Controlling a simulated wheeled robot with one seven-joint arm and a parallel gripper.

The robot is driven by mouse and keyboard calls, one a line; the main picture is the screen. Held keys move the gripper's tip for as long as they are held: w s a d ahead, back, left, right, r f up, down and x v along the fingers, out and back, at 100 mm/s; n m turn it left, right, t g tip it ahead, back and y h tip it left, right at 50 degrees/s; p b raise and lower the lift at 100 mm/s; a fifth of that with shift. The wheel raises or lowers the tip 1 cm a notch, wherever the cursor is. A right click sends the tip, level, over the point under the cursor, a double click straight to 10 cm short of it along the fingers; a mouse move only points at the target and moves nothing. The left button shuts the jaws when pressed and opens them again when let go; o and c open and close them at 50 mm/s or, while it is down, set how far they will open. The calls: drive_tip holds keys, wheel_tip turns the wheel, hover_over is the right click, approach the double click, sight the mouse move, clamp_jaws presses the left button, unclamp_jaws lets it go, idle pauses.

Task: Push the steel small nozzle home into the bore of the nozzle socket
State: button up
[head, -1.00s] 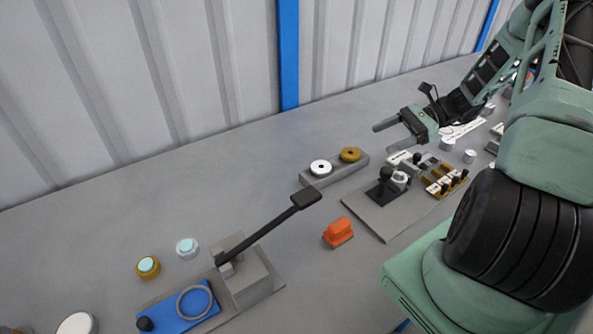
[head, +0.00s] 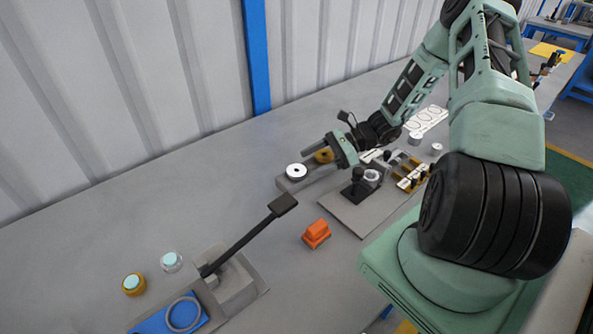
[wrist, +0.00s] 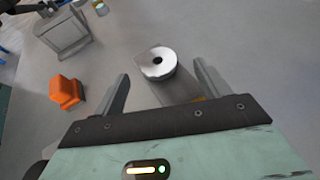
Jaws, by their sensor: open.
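A pale steel ring-shaped part with a dark central hole, which looks like the small nozzle, sits on a grey block in the head view (head: 297,171). The wrist view shows it (wrist: 158,76) in the gap between my fingertips. My gripper (head: 315,155) is open and empty above the block, also seen in the wrist view (wrist: 161,68). A brass ring (head: 323,156) sits on the same block, partly hidden by my gripper. I cannot tell for certain which fixture is the nozzle socket.
An orange block (head: 316,233) stands in front of the grey block. A lever fixture (head: 238,280) with a long black handle is at the lower left. A grey plate (head: 345,213) with a black knob lies right. The bench at far left is clear.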

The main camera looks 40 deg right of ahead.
sight(298, 169)
drive_tip(key=shift+p+x, duration=0.35)
drive_tip(key=shift+x, duration=1.35)
drive_tip(key=shift+s, duration=0.15)
drive_tip(key=c, duration=1.2)
